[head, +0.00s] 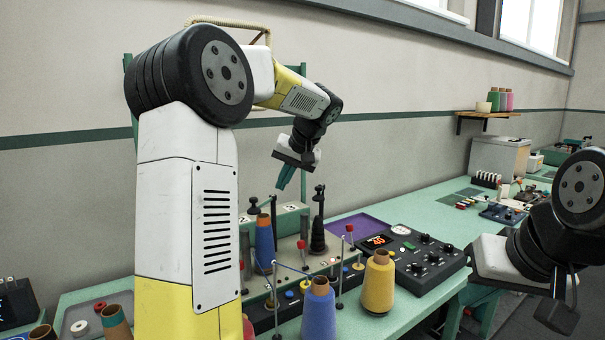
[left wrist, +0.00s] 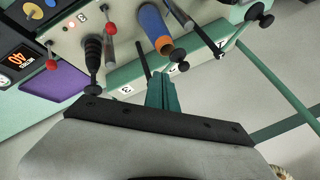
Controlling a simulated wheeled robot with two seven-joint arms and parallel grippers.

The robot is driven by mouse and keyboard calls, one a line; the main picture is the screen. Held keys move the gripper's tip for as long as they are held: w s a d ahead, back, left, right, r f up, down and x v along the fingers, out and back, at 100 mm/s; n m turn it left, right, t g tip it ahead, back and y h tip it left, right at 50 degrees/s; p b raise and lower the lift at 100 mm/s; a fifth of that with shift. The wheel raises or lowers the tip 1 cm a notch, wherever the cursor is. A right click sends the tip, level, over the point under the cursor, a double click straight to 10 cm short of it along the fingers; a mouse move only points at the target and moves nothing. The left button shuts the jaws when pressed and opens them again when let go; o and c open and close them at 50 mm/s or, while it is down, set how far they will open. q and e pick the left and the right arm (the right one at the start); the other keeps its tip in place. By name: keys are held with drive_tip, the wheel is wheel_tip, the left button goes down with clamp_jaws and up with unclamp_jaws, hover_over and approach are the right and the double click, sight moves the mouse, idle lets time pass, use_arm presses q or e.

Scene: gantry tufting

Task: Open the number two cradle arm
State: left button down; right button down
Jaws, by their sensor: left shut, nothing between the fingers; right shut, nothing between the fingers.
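My left gripper (head: 284,182) has shut, empty teal fingers pointing down above the back of the tufting rig. In the left wrist view the fingers (left wrist: 159,80) end over the green ledge with the white number plates. One plate reads 3 (left wrist: 126,90); a middle plate (left wrist: 174,67) is small and partly covered. I cannot tell for sure which is the number two cradle arm. My right gripper (head: 562,305) is shut and empty at the far right.
A black spindle (head: 318,238) stands right of the blue cone. Red-topped posts (head: 349,230) and blue and yellow cones (head: 378,285) stand in front. A control box (head: 425,258) and a purple mat (head: 358,225) lie to the right. My left arm hides the rig's left part.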

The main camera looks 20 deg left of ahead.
use_arm(q)
drive_tip(key=shift+w+a+f, duration=0.15)
drive_tip(key=shift+a+f, duration=0.55)
drive_tip(key=shift+a, duration=0.25)
drive_tip(key=shift+w+a+f, duration=0.1)
drive_tip(key=shift+a+f, duration=0.65)
drive_tip(key=shift+a, duration=0.25)
drive_tip(key=shift+w+a+f, duration=0.15)
drive_tip(key=shift+a+f, duration=0.55)
drive_tip(key=shift+a, duration=0.25)
drive_tip(key=shift+a, duration=0.15)
